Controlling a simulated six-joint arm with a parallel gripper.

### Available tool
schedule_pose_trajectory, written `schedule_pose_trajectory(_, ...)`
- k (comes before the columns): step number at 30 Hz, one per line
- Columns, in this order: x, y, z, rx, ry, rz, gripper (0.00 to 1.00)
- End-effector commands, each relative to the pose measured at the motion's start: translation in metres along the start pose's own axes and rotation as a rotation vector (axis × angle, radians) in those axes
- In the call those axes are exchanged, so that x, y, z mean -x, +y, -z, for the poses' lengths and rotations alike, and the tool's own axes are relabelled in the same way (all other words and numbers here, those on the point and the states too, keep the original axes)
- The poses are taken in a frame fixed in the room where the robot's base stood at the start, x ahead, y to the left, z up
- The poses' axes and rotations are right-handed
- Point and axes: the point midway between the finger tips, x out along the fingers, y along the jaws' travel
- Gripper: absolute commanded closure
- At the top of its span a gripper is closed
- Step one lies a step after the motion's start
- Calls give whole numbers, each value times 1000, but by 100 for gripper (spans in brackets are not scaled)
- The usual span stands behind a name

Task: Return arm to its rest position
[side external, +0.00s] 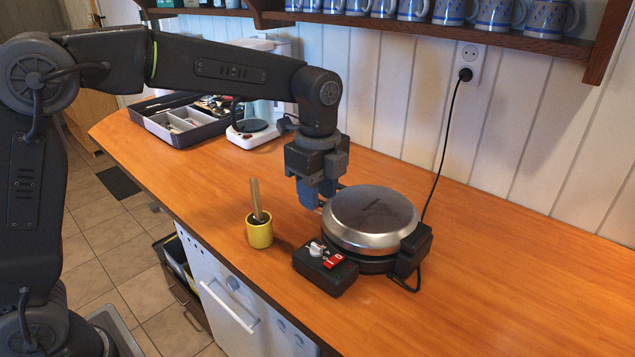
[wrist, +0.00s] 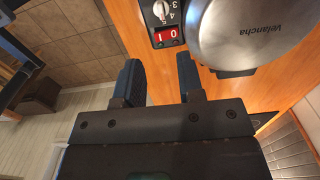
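My gripper (side external: 315,196) hangs pointing down above the counter, just left of and behind the round waffle iron's lid in the side view. In the wrist view its two dark fingers (wrist: 159,70) stand apart with a gap and nothing between them. The waffle iron (side external: 370,215) is closed, with a shiny lid. It shows at the top right of the wrist view (wrist: 240,30), with its red switch (wrist: 168,38) just beyond the fingers. Whether the fingers touch anything cannot be told.
A yellow cup (side external: 259,233) holding a wooden-handled utensil stands left of the waffle iron. A grey utensil tray (side external: 160,131) and a white coffee maker (side external: 251,138) are at the back left. A cord (side external: 444,150) runs up to the wall socket. The counter's right side is clear.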

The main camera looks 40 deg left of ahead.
Motion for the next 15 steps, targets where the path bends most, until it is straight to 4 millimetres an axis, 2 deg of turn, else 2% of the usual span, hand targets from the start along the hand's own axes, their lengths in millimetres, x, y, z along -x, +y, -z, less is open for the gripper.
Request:
schedule_pose_trajectory(6,16,0,0,0,0,0,65)
schedule_pose_trajectory(15,16,0,0,1,0,0,65)
